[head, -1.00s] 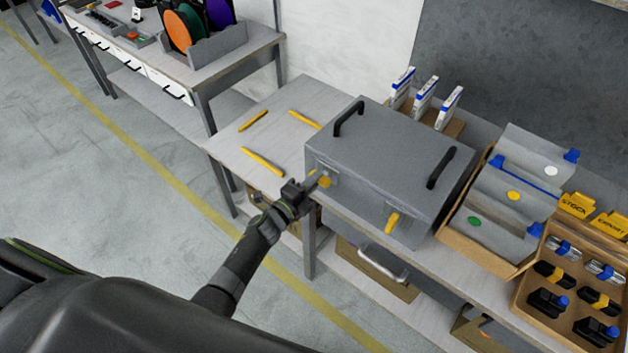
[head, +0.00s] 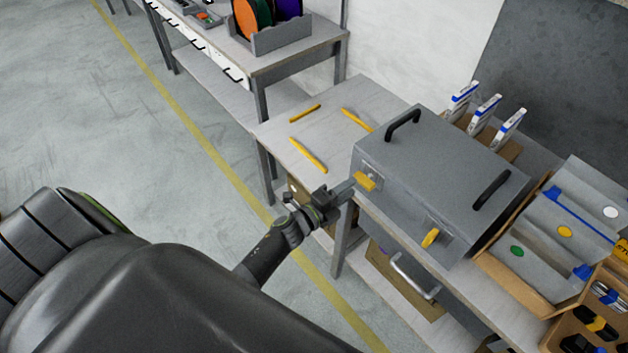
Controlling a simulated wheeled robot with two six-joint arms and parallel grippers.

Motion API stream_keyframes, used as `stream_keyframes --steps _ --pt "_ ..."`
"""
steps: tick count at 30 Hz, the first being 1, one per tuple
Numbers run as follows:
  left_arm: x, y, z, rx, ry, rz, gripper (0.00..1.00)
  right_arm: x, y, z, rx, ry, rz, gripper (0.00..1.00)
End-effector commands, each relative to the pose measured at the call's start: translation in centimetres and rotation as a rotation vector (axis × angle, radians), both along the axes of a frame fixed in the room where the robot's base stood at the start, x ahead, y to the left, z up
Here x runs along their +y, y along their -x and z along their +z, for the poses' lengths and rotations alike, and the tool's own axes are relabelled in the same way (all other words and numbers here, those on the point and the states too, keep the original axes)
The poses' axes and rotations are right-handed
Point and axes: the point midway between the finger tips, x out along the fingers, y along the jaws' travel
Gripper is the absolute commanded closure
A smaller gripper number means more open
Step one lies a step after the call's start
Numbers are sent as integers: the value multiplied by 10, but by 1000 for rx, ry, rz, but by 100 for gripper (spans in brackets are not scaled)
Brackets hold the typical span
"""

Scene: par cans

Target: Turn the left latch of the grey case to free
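The grey case (head: 455,165) stands shut on the workbench, with two black handles on its lid. Its left latch (head: 365,181) is a yellow lever on the front face and lies slanted close to level. Its right latch (head: 430,238) is a yellow lever that stands much steeper. My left gripper (head: 347,188) is in front of the case, its fingers pointing at the left latch and at or just short of its near end. I cannot tell whether they touch it or how far they are apart. My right gripper is not in view.
Several yellow bars (head: 309,155) lie on the bench (head: 280,130) left of the case. White-and-blue boxes (head: 486,112) stand behind it. A cardboard tray with grey bins (head: 548,225) is close on its right. Open floor (head: 130,150) lies to the left.

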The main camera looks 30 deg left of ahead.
Motion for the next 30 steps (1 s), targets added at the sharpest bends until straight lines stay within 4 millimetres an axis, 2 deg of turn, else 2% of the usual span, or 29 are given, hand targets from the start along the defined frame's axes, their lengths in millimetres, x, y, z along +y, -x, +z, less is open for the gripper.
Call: stream_keyframes --steps 1,9,15,21,30 --pt "5 12 -2 2 -3 1 64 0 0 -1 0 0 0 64" --pt "25 69 -3 2 -3 0 64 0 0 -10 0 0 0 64" --pt "37 103 -2 2 -2 -1 64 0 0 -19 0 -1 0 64" --pt "44 122 -1 1 0 0 64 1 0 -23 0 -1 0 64" --pt "46 126 0 1 1 0 64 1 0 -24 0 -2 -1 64"
